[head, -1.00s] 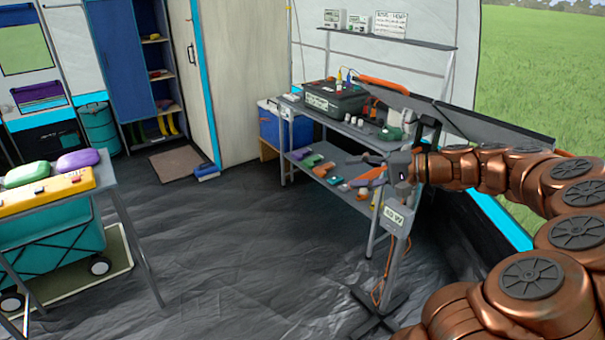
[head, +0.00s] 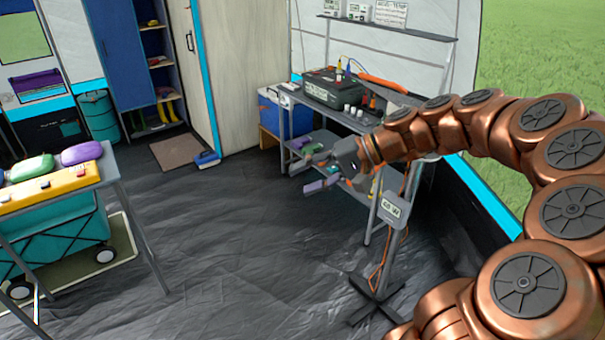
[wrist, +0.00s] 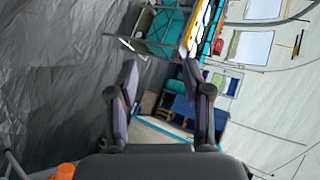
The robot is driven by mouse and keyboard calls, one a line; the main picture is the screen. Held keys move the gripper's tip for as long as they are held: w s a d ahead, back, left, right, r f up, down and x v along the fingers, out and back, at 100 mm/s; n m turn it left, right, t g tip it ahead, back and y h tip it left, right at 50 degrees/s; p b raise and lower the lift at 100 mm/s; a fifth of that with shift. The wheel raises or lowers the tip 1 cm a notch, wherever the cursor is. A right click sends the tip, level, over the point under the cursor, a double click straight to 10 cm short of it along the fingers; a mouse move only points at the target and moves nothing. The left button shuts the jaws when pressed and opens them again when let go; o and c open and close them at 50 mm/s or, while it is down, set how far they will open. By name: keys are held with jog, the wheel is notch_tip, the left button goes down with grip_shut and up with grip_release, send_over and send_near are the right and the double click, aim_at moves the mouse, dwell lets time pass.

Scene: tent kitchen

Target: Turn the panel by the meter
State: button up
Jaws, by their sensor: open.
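The meter (head: 393,209) is a small grey box with a pale display on a stand with a dark crossed foot, right of centre in the head view. Its digits are too small to read surely. The dark, tilted panel seen above the meter one second ago is now hidden behind my copper arm in the head view, so its present angle cannot be told. My gripper (head: 305,176) is open and empty, left of and a little above the meter, in front of the workbench. In the wrist view its spread fingers (wrist: 160,78) have nothing between them; neither meter nor panel shows there clearly.
The workbench (head: 350,121) behind my gripper holds a dark case (head: 335,89) and small items. An orange cable (head: 378,268) hangs by the meter's stand. A table with a yellow box (head: 48,188) stands at left. The dark floor (head: 230,255) between is clear.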

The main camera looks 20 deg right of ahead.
jog(key=shift+s+a+r+n, duration=0.15)
jog(key=shift+s+a, duration=0.1)
jog(key=shift+a, duration=0.2)
jog(key=shift+s+a+r+n, duration=0.15)
jog(key=shift+s+a, duration=0.1)
jog(key=shift+a, duration=0.2)
jog(key=shift+f, duration=0.1)
